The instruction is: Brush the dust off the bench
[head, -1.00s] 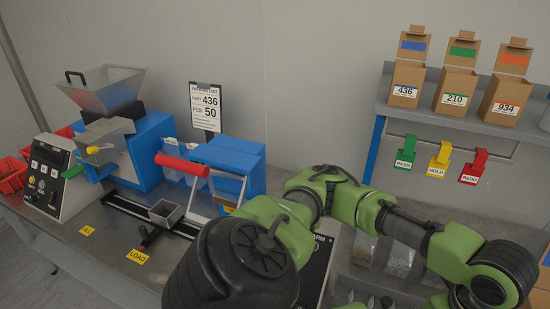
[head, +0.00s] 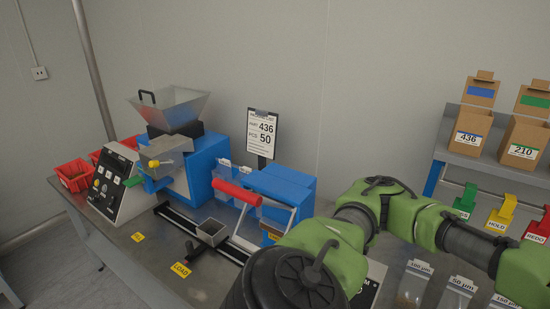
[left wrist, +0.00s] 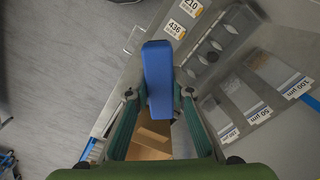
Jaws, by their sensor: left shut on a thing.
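My left gripper (left wrist: 158,94) shows in the left wrist view with its two green fingers shut on a long blue handle (left wrist: 157,60). The grey metal bench (head: 148,262) fills the lower left of the head view. I cannot make out any dust on it. In the head view my green left arm crosses the lower right and its gripper is outside the picture. My right gripper is in neither view.
A blue machine with a metal hopper (head: 172,108), a red-handled press (head: 237,193) and red bins (head: 75,175) stand on the bench. Labelled bags (head: 412,285) lie at the right. A shelf holds cardboard boxes (head: 468,133). Cardboard (left wrist: 150,142) shows beneath my fingers.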

